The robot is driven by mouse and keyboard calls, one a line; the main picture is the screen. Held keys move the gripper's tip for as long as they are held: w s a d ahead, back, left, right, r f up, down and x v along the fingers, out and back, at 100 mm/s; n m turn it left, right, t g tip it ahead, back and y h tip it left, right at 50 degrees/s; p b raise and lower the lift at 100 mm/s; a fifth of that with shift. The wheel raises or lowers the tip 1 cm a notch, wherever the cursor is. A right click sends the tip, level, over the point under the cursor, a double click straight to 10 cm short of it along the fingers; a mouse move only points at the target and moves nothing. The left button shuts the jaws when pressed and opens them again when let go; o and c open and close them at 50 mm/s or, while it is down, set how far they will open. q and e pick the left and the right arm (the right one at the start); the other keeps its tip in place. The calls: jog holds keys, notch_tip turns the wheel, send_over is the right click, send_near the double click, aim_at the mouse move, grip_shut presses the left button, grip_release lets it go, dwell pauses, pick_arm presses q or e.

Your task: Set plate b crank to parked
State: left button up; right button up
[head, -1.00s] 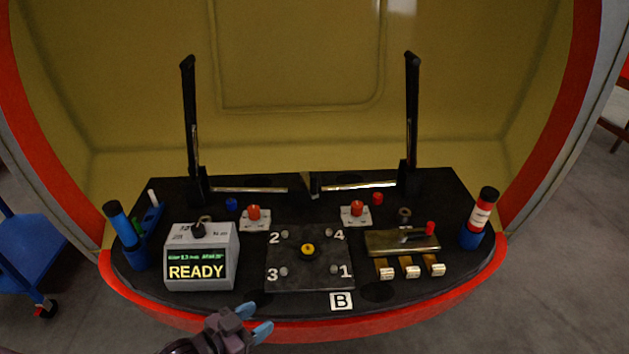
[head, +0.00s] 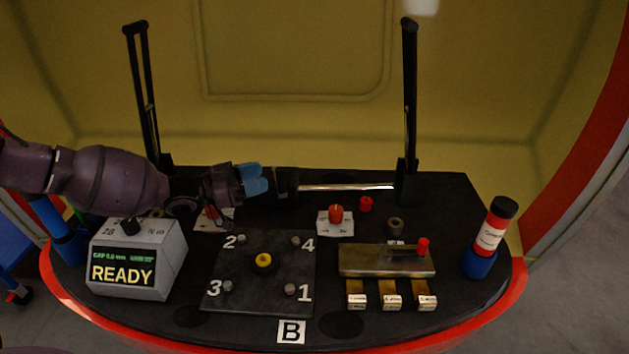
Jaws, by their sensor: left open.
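Plate B (head: 225,300) is a dark square plate with corner bolts numbered 1 to 4 and a yellow centre knob (head: 263,261). A white B label (head: 291,332) lies in front of it. Behind the plate a silver crank rod (head: 350,187) runs left from the base of the right black post and ends at a black grip (head: 287,184). My left gripper (head: 268,180) is open, its blue fingers at the left side of this grip. I cannot tell whether they touch it. My left arm hides the left crank rod. My right gripper is not in view.
Black posts stand at left (head: 143,90) and right (head: 409,110). A READY display box (head: 138,258) is below my arm. A red button (head: 336,214), a brass block with a red-knobbed lever (head: 387,261) and a red-white bottle (head: 492,232) are to the right.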

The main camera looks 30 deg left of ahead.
aim_at(282, 179)
pick_arm(q)
jog(key=shift+y, duration=0.3)
jog(key=w+f+b, duration=0.1)
jog(key=w, duration=0.1)
jog(key=w+d+f+b, duration=0.1)
jog(key=w, duration=0.1)
jog(key=w+d+f+b, duration=0.1)
jog(key=w+b, duration=0.1)
jog(key=shift+w+f, duration=0.4)
jog(key=shift+w+d+r, duration=0.25)
jog(key=shift+w+d, duration=0.2)
jog(key=shift+w, duration=0.2)
jog(key=shift+c, duration=0.5)
grip_shut()
